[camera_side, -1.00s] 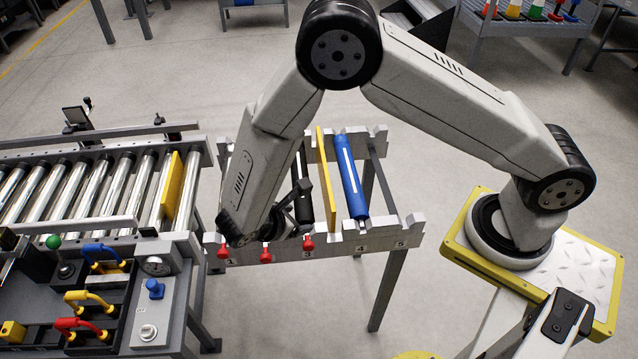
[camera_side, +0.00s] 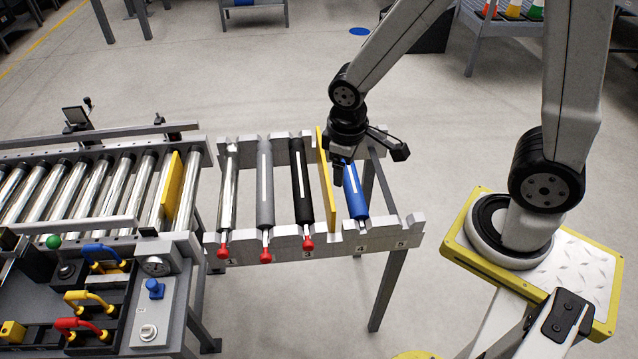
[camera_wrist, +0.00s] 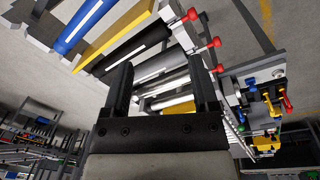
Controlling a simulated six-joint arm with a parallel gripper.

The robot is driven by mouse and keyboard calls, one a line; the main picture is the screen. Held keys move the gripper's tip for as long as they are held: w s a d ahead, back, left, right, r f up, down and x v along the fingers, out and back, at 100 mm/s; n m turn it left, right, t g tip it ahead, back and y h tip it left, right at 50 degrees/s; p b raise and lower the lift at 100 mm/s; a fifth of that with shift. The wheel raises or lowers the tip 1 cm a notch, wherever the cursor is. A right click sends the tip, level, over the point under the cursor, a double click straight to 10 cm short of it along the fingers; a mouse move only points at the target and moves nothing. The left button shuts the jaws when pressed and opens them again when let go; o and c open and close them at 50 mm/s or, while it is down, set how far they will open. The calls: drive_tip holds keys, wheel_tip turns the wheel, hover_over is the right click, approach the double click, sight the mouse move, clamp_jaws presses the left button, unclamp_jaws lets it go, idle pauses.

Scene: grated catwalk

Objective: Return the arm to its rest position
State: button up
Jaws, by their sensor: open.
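My arm reaches in from the right in the side view, bent at the elbow. My gripper (camera_side: 340,172) hangs above the right part of the roller rack, in front of the upper part of the blue roller (camera_side: 357,200) as the camera sees it. In the wrist view my gripper (camera_wrist: 163,88) shows two dark fingers spread apart with nothing held between them. Whether the fingertips touch the blue roller cannot be told from the side view.
The rack (camera_side: 385,236) holds steel, grey, black (camera_side: 302,190) and blue rollers and a yellow divider (camera_side: 326,185). A roller conveyor (camera_side: 75,185) and a control panel (camera_side: 158,310) stand at left. Open floor (camera_side: 470,150) lies between the rack and my base.

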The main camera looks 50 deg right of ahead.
drive_tip(key=d+r+m+t, duration=0.1)
drive_tip(key=s+d+r+m+t, duration=0.1)
drive_tip(key=m, duration=0.1)
drive_tip(key=shift+s+d+r+y, duration=0.15)
drive_tip(key=shift+s+r+y, duration=0.15)
drive_tip(key=shift+y, duration=0.1)
